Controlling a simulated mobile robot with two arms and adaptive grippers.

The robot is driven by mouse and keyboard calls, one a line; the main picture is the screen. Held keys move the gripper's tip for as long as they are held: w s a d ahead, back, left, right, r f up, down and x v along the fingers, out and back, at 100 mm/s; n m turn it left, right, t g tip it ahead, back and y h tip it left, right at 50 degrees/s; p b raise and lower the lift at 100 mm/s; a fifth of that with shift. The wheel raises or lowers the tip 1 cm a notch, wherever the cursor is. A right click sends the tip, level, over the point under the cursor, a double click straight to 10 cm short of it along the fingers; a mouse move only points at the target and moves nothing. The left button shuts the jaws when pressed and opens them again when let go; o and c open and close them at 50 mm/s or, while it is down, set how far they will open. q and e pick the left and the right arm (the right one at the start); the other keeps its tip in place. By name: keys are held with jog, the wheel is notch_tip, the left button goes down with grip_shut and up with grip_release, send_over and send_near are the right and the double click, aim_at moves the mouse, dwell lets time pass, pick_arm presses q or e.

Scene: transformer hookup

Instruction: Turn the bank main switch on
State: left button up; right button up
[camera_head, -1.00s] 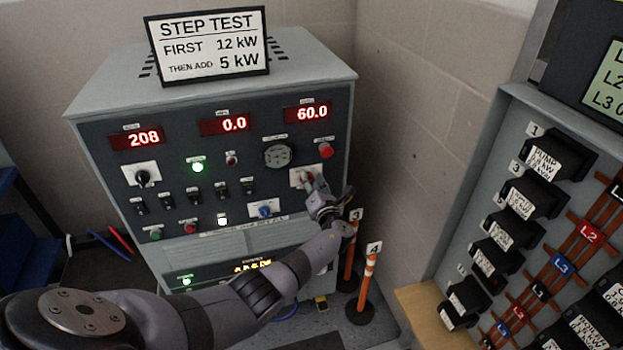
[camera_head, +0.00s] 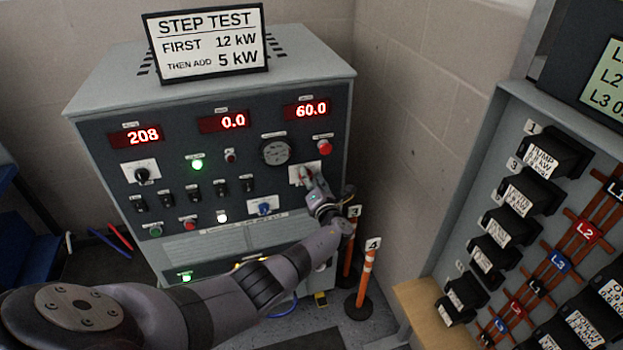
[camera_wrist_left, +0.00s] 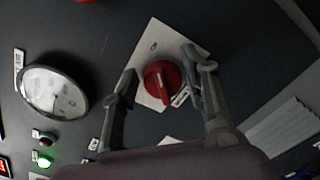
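The grey control cabinet (camera_head: 300,222) stands against the wall in the head view. A red rotary switch on a pale square plate sits at the right of its panel; the red knob (camera_wrist_left: 162,84) shows clearly in the left wrist view. Its label is too small to read. My left gripper (camera_wrist_left: 165,80) is open, with one finger on each side of the knob and visible gaps on both sides. In the head view my left gripper (camera_head: 308,180) partly covers the switch plate (camera_head: 297,174). My right gripper is not in view.
A red push button (camera_head: 324,147) and a round gauge (camera_head: 276,152) sit just above the switch. Orange-striped posts (camera_head: 366,276) stand right of the cabinet. A breaker panel (camera_head: 485,150) is at the right. A step test sign (camera_head: 208,45) tops the cabinet.

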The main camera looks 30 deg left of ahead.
pick_arm(q)
jog(key=shift+o, duration=1.1)
jog(key=shift+s+d, duration=0.2)
jog(key=shift+d, duration=0.2)
jog(key=v, duration=1.1)
jog(key=shift+s, duration=0.15)
